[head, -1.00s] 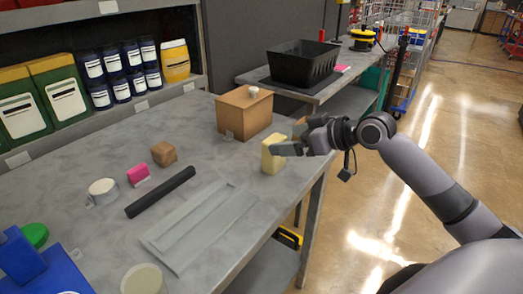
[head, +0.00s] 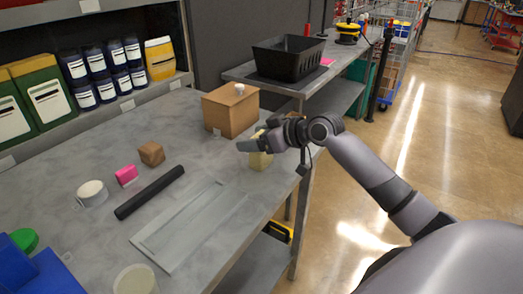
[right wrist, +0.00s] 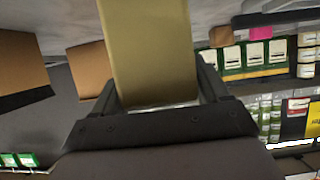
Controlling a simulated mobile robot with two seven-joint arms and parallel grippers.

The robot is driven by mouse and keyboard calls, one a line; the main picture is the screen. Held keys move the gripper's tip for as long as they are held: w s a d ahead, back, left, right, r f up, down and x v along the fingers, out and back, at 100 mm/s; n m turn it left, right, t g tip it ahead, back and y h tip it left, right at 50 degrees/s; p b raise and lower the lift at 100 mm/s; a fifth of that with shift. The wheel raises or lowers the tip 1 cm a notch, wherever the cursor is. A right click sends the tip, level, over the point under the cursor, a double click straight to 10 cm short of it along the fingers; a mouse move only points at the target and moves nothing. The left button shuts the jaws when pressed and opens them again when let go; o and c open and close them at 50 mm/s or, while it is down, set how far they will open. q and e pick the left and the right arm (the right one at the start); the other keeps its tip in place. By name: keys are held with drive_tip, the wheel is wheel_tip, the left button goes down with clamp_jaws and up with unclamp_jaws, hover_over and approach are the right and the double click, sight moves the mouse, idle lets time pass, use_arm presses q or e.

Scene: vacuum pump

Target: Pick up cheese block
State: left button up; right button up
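The pale yellow cheese block (head: 261,161) stands upright on the grey table (head: 95,168), near its right edge and in front of the cardboard box. My right gripper (head: 250,145) reaches over it from the right, and its near finger hides part of the block. In the right wrist view the block (right wrist: 150,45) sits between the two fingers of the right gripper (right wrist: 157,92). The fingers are apart, with a narrow gap visible on the right side of the block. My left gripper is not in view.
A cardboard box (head: 229,111) stands just behind the block. A black bin (head: 288,63) is on the farther table. A black rod (head: 150,192), a small brown box (head: 151,153), a pink item (head: 126,175) and a flat grey panel (head: 185,228) lie to the left.

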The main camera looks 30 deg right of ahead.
drive_tip(key=shift+r, duration=0.1)
drive_tip(key=c, duration=0.7)
